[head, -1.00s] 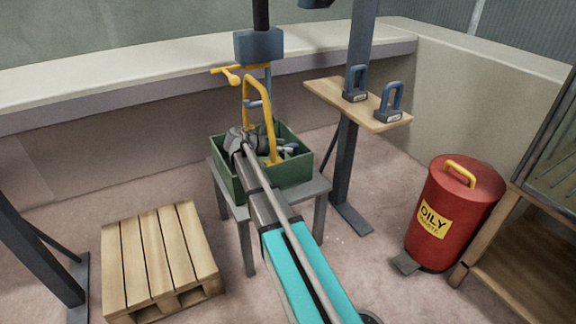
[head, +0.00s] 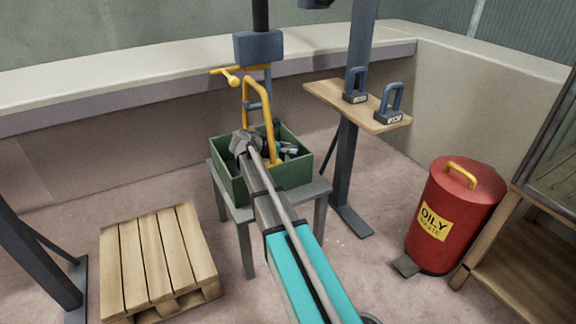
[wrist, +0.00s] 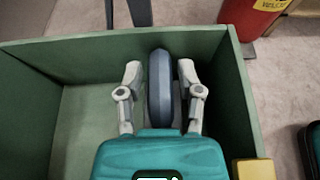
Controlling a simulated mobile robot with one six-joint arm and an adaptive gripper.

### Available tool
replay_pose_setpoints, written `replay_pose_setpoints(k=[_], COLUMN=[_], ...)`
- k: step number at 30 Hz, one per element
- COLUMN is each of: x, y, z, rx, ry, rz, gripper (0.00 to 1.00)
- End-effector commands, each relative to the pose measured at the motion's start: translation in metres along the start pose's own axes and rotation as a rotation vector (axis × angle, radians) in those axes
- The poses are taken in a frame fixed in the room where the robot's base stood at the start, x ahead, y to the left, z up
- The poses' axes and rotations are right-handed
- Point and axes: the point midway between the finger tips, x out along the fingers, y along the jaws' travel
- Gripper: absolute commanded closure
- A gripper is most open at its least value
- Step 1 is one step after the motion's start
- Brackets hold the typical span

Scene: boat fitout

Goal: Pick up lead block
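A blue-grey rounded handle-like piece (wrist: 160,90) stands between the fingers of my gripper (wrist: 160,78) in the wrist view, inside the green crate (wrist: 235,85). The fingers are on both sides of it, with narrow gaps showing, so my gripper looks open around it. Its lower part is hidden, so I cannot see whether it is a lead block. In the head view my gripper (head: 240,143) is at the crate (head: 232,184). Two dark blocks with blue loop handles, the left block (head: 355,97) and the right block (head: 391,117), stand on a wooden shelf.
The crate stands on a grey table (head: 245,213), with a yellow curved frame (head: 262,104) rising at it. Small tools (head: 288,150) lie in the crate's right side. A pallet (head: 158,258) is at left and a red oily-waste bin (head: 452,215) at right.

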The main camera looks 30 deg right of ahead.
Motion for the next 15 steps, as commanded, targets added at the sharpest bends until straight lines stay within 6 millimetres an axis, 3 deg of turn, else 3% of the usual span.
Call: replay_pose_setpoints(k=[1, 6, 15], x=[-0.0001, -0.0002, -0.0003], y=[0.0001, 0.0, 0.0001], z=[0.0, -0.0001, 0.0011], rx=[0.0, 0.0, -0.001], ry=[0.0, 0.0, -0.004], rz=[0.0, 0.0, 0.0], gripper=[0.71, 1.0, 1.0])
